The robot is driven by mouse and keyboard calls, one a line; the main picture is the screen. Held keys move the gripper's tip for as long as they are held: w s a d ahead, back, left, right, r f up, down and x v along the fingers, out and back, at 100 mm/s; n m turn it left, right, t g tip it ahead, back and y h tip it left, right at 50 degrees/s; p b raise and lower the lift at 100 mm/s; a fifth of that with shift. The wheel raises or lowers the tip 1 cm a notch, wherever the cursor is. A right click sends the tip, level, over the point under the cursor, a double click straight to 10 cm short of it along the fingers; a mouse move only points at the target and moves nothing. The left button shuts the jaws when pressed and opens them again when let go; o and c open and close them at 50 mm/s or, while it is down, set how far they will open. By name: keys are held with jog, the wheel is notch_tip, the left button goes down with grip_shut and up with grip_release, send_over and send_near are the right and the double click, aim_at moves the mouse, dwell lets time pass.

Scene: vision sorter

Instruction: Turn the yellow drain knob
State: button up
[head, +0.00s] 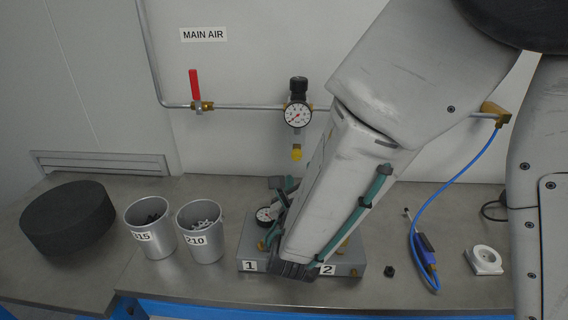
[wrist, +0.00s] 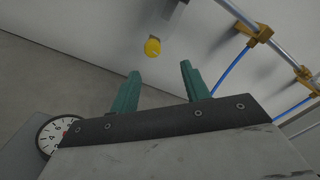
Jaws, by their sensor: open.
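The yellow drain knob (head: 297,152) hangs below the pressure gauge (head: 298,114) on the wall pipe in the head view. In the wrist view the knob (wrist: 152,47) is a round yellow end under a grey body, ahead of my fingers and a little left of the gap between them. My gripper (wrist: 160,77) has two green fingers, apart and with nothing between them. The knob is clear of both fingers. In the head view my gripper is mostly hidden by my arm; part of it (head: 283,184) shows below the knob.
A grey block labelled 1 and 2 (head: 250,252) with a dial (head: 266,216) stands below my arm. Two metal cups (head: 150,240) (head: 205,243) and a black round pad (head: 68,218) are at left. A red-handled valve (head: 195,88) is on the pipe. A blue hose (head: 445,185) hangs at right.

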aim_at(296, 157)
jog(key=shift+n+y, duration=0.3)
jog(key=w, duration=0.7)
jog(key=shift+w+a+f, duration=0.15)
jog(key=shift+w+a, duration=0.15)
jog(key=shift+a, duration=0.05)
jog(key=c, duration=1)
